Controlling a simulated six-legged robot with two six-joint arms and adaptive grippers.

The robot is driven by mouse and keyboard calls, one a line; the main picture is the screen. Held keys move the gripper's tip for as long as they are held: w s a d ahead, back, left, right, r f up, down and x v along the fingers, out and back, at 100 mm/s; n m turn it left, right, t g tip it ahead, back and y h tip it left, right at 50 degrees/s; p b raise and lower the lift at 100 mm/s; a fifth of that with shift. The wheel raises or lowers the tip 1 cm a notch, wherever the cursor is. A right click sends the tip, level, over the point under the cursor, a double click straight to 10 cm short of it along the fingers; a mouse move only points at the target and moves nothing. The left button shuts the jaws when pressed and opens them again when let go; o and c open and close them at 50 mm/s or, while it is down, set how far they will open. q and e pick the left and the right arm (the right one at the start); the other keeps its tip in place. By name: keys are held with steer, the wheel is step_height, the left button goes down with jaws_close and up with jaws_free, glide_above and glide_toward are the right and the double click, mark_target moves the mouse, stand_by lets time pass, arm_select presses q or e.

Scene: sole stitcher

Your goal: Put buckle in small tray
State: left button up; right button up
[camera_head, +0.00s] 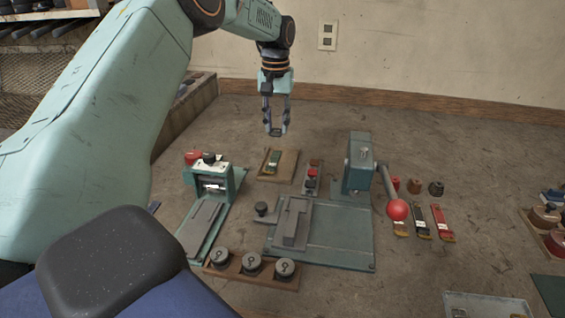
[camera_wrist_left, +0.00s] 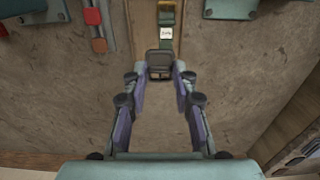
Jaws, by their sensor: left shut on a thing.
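My left gripper (camera_head: 275,117) is shut on a small dark square buckle (camera_head: 275,131), held between its fingertips above the bench. The left wrist view shows the buckle (camera_wrist_left: 159,62) at the tips of the gripper (camera_wrist_left: 159,72). A small wooden tray (camera_head: 289,171) lies on the bench below the gripper, with a green strap (camera_head: 273,161) on it. In the left wrist view the wooden tray (camera_wrist_left: 142,25) and green strap (camera_wrist_left: 166,22) lie just beyond the buckle. Another, pale tray (camera_head: 486,298) is at the bottom right, partly cut off. My right gripper is not seen.
A green press (camera_head: 360,165) with a red-knobbed lever (camera_head: 397,209) stands right of the wooden tray. A clamp device (camera_head: 211,182) stands to its left. A rack with round knobs (camera_head: 251,264) is in front. Several straps (camera_head: 420,221) lie right. The back bench is clear.

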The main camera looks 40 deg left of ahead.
mark_target(276, 163)
arm_select(q)
steer(key=shift+a+f, duration=0.15)
steer(key=shift+a, duration=0.2)
steer(key=f, duration=0.3)
steer(key=f+b, duration=0.1)
steer(key=f, duration=0.5)
steer(key=shift+s+d+f+b, duration=0.1)
steer(key=shift+s+d+b, duration=0.2)
steer(key=shift+d+b, duration=0.1)
steer(key=shift+w+a+f, duration=0.1)
steer(key=shift+w+a, duration=0.05)
steer(key=o, duration=0.7)
steer(key=shift+c, duration=0.2)
step_height(276, 163, up, 12)
steer(key=shift+r+p, duration=0.1)
steer(key=shift+p, duration=0.95)
